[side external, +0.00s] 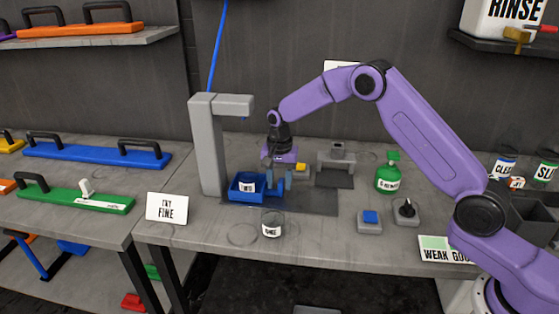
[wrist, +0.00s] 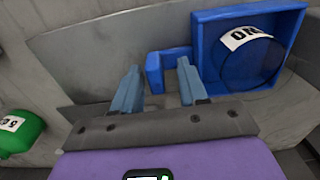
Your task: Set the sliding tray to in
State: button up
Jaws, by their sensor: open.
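The sliding tray (side external: 244,198) is a blue open box at the foot of a grey stand, with a labelled round container inside it. In the wrist view the tray (wrist: 201,40) is at the upper right, and a blue handle block (wrist: 155,75) juts from its left side. My gripper (side external: 278,175) is open, pointing down at the handle side of the tray. In the wrist view my gripper (wrist: 158,70) has its two fingers apart, with the handle block showing between and beyond them. I cannot tell whether a finger touches it.
The grey stand (side external: 207,150) rises behind the tray with an arm overhanging it. A clear labelled cup (side external: 271,226) stands in front. A grey bracket (side external: 336,168), a green bottle (side external: 388,178) and a blue-button box (side external: 370,220) are to the right. A "TRY FINE" card (side external: 167,208) stands left.

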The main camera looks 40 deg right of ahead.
notch_tip(320, 180, up, 17)
dwell(0.4)
jog(key=s+a+r+n, duration=0.1)
jog(key=s+a+n, duration=0.3)
jog(key=s, duration=0.6)
jog(key=s+a+n, duration=0.2)
jog(key=s+n, duration=0.4)
jog(key=s, duration=0.4)
jog(key=s+d+f+n, duration=0.1)
jog(key=s+d+n, duration=0.2)
jog(key=s, duration=0.4)
jog(key=s+d+f+n, duration=0.2)
jog(key=s+d+n, duration=0.1)
jog(key=s, duration=0.5)
jog(key=s+d+f+n, duration=0.2)
jog(key=s+n, duration=0.3)
jog(key=s, duration=0.3)
jog(key=shift+s+d+n, duration=0.2)
jog(key=shift+d+n, duration=0.1)
jog(key=shift+d, duration=0.45)
